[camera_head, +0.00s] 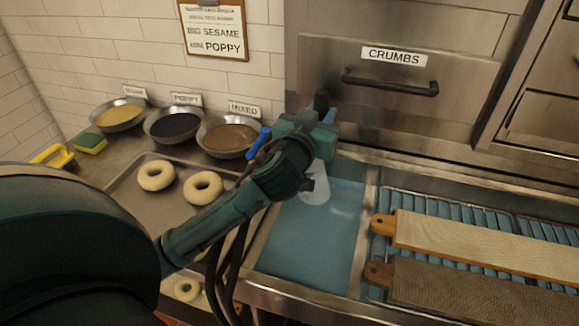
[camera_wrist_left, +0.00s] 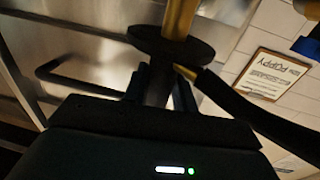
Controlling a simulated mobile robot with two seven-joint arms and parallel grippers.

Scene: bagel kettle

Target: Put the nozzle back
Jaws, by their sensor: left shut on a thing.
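My left gripper (camera_head: 312,128) is above the far end of the blue-water basin (camera_head: 310,240), in front of the steel wall. It is shut on the nozzle; in the left wrist view the dark nozzle grip (camera_wrist_left: 158,86) sits between the fingers. A dark round flange and a brass tube (camera_wrist_left: 180,18) continue from it. My gripper and arm hide most of the nozzle in the head view. A pale, translucent cone shape (camera_head: 316,187) shows just below the gripper; I cannot tell whether it is part of the nozzle. The nozzle's holder is not clearly visible. My right gripper is not in view.
A blue lever (camera_head: 258,143) is left of the gripper. Seed bowls, including the mixed one (camera_head: 228,137), stand behind a tray (camera_head: 128,205) with bagels. Two boards (camera_head: 480,245) lie over the rack at right. The CRUMBS drawer handle (camera_head: 390,82) juts from the wall.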

